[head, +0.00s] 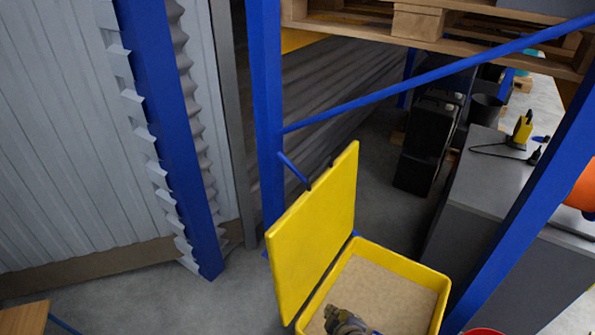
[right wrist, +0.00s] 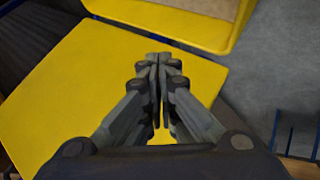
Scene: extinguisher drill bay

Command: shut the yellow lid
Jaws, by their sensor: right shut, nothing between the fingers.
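The yellow lid (head: 315,230) stands raised on the yellow box (head: 405,261), its broad face up and leaning. The box is open and shows pale sand inside. My right gripper (head: 338,318) is at the bottom of the head view, over the sand and right of the lid's lower part. In the right wrist view its closed fingers (right wrist: 158,58) are empty, in front of the lid (right wrist: 60,90); the box rim (right wrist: 175,30) is at the top. I cannot tell whether the fingers touch the lid. My left gripper is not in view.
A blue rack post (head: 264,100) and a slanting blue brace (head: 430,75) stand behind the lid. Another blue post (head: 525,175) and a grey cabinet (head: 490,215) are to the right. Bare floor (head: 150,300) lies left of the box.

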